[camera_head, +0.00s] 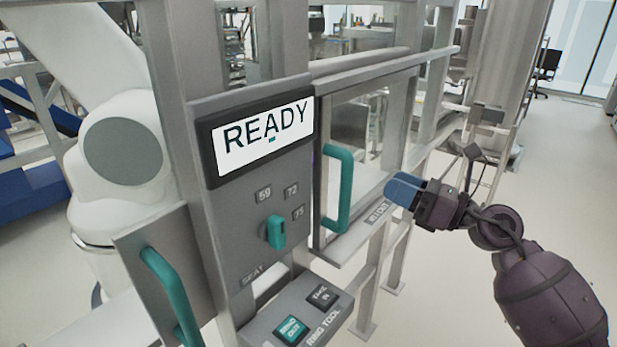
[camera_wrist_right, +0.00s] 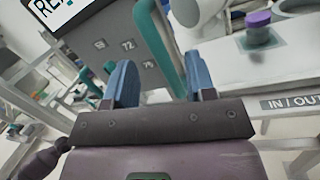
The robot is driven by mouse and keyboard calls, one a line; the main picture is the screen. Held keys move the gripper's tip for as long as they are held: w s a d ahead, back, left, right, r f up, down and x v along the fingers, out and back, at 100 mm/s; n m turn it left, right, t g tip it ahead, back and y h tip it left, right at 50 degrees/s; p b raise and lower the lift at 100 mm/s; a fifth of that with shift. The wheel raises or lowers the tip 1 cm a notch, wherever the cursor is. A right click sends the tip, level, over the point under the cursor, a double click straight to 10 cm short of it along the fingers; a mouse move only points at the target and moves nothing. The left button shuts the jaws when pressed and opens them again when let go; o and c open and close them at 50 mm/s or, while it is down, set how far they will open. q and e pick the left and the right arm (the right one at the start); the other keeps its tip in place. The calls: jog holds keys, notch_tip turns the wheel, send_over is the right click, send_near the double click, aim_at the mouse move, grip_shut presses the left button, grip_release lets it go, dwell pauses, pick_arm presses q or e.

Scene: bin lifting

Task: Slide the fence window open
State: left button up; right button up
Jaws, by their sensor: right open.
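The fence window (camera_head: 365,150) is a clear pane in a grey metal frame, right of the READY panel in the head view. Its upright teal handle (camera_head: 340,190) is at the pane's left side. The handle also shows in the right wrist view (camera_wrist_right: 156,45), where it appears between the two blue fingers. My right gripper (camera_head: 403,189) is open and empty, to the right of the handle and apart from it in the head view. Its spread fingers also show in the right wrist view (camera_wrist_right: 160,82). My left gripper is not in view.
The grey control panel (camera_head: 233,225) has a READY screen (camera_head: 265,137) and a teal knob (camera_head: 276,231). A button box (camera_head: 298,308) juts out below. A second teal handle (camera_head: 170,290) is at lower left. Open floor lies to the right.

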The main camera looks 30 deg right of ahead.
jog(key=w+a+f+n+g+p, duration=0.2)
jog(key=w+a+n, duration=0.1)
jog(key=w+a, duration=0.4)
jog(key=shift+w+a+f+n, duration=0.2)
jog(key=shift+w+f+n, duration=0.1)
jog(key=shift+w, duration=0.65)
grip_shut()
